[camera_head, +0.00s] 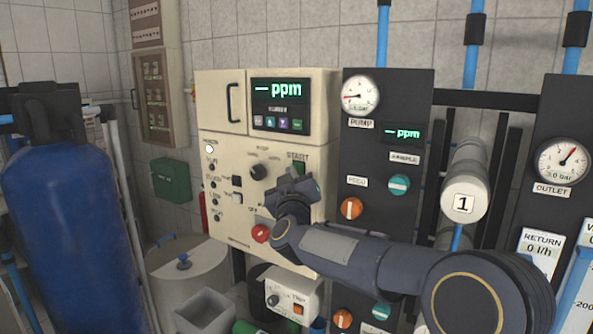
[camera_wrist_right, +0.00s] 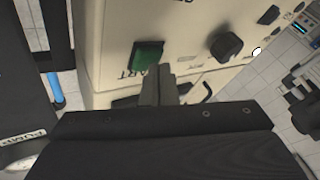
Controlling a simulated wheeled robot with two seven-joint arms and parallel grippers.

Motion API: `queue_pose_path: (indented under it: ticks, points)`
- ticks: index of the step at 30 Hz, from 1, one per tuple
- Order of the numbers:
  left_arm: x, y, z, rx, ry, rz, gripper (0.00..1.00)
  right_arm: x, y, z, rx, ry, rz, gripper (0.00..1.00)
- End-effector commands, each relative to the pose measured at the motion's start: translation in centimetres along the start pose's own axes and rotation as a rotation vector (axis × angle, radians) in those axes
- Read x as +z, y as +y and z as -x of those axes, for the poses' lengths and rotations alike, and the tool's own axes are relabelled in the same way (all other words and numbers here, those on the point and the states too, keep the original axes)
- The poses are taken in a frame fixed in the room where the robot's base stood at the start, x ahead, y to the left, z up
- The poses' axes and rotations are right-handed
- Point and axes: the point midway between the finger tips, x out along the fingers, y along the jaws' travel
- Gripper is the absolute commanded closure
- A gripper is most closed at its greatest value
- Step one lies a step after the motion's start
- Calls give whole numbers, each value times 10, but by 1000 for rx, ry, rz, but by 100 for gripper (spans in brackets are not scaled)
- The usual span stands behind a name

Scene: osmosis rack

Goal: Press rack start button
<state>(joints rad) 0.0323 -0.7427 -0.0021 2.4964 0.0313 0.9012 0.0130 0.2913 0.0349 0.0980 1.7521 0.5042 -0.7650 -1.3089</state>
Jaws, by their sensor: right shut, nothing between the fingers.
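The rack's cream control panel (camera_head: 225,215) fills the middle of the head view. The green start button (camera_head: 299,167) sits at its upper right, below the START label. In the right wrist view the start button (camera_wrist_right: 147,54) is a green square, just beyond my finger tips. My right gripper (camera_head: 286,188) is shut and empty in front of the panel, just below the button in the head view. Its fingers (camera_wrist_right: 157,80) cover part of the START label in the wrist view. I cannot tell whether they touch the panel. My left gripper is not in view.
A black knob (camera_head: 257,172) is left of the button. A red knob (camera_head: 261,233) is lower on the panel. A display (camera_head: 279,104) reading "ppm" is above. The dark pump panel (camera_head: 415,95) with gauge and valves stands to the right. A blue tank (camera_head: 70,220) is at left.

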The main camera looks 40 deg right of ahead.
Motion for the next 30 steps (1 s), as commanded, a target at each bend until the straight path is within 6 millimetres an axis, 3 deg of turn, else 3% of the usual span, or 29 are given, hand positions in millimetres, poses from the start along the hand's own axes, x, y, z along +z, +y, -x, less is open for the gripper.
queue_pose_path:
  ticks: [21,30]
  points:
    - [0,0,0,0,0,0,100,3,3,-5,1,-1,0,100]
    - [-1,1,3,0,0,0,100,-2,-1,2,-1,0,-1,100]
